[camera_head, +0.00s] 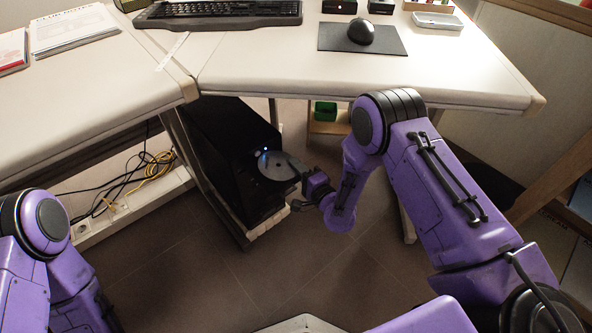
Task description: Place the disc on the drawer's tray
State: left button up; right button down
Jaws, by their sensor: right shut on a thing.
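The disc (274,167) is dark and round with a small bluish glint. It is at the front of the black computer tower (228,150) under the desk. My right gripper (296,184) reaches in from the right, is shut on the disc and holds it by its right side. The drawer's tray cannot be told apart from the dark disc and tower front, so I cannot tell whether the disc touches it. My left arm shows at the lower left, but its gripper is out of view.
The desk (260,70) overhangs the tower and holds a keyboard (220,12) and a mouse (361,31) on a dark pad (335,38). Loose cables (150,165) lie left of the tower. A green object (325,110) sits under the desk. The floor in front is clear.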

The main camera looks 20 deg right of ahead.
jog(key=shift+w+a+r, duration=0.1)
jog(key=shift+w+a, duration=0.1)
jog(key=c, duration=1.4)
grip_release()
jog(key=shift+a, duration=0.1)
jog(key=shift+o, duration=0.6)
jog(key=shift+a, duration=0.1)
jog(key=shift+s+d, duration=0.1)
jog(key=shift+d, duration=0.1)
jog(key=s+d+f+n+g+h+p, duration=0.1)
jog(key=s+d+f+n+g+h, duration=0.1)
jog(key=s, duration=1)
jog(key=s+d+f+n+g+h+p, duration=0.1)
jog(key=s+d+f+n+g+h, duration=0.2)
jog(key=s, duration=0.9)
jog(key=s+d+f+n+g+h+p, duration=0.1)
jog(key=s+d+f+n+g+h, duration=0.2)
jog(key=s+g, duration=0.6)
jog(key=s+d+f, duration=0.2)
jog(key=s+f, duration=0.1)
jog(key=shift+s+d+f+n, duration=0.15)
jog(key=shift+d+f+n, duration=0.15)
jog(key=shift+d+f, duration=0.1)
